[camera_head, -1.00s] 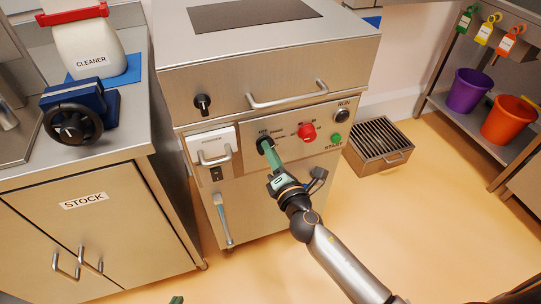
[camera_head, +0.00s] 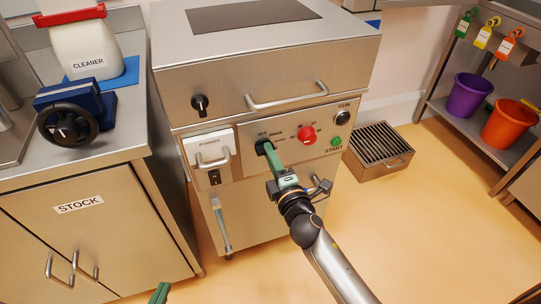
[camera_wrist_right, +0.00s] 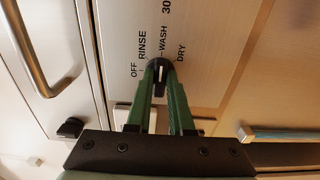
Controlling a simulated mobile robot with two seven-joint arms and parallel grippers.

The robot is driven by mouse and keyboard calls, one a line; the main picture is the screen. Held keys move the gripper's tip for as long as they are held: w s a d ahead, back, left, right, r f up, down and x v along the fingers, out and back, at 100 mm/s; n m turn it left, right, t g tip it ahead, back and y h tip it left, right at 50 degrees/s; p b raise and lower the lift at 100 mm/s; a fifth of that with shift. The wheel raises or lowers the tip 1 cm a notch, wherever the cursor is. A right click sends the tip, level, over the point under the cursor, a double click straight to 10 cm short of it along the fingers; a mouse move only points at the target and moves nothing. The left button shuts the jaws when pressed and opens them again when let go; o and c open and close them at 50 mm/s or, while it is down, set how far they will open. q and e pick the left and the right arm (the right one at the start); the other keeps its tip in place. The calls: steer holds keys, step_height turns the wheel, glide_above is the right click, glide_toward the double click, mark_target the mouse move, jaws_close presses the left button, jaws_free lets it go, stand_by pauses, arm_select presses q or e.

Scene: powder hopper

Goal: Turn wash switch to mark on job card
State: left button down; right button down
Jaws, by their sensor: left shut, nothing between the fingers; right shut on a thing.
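The wash switch (camera_head: 262,147) is a small black knob on the steel machine's front panel. My right gripper (camera_head: 269,150) is shut on it, its green fingers reaching in from the lower right. In the right wrist view the knob (camera_wrist_right: 158,64) sits between the fingertips (camera_wrist_right: 161,80). The labels OFF, RINSE, WASH and DRY stand around it there; the fingers partly cover the knob, and I cannot tell where it points. My left gripper (camera_head: 160,293) shows only as green fingertips at the bottom edge, shut and empty. I cannot make out a job card.
The panel also holds a red knob (camera_head: 306,134), a green START button (camera_head: 336,141) and a black RUN knob (camera_head: 343,117). The powder drawer (camera_head: 209,147) is left of the switch. A stock cabinet (camera_head: 120,235) stands at left. A grated box (camera_head: 380,150) is on the floor at right.

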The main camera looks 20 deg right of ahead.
stand_by(0.3)
steer(key=c, duration=0.8)
jaws_free()
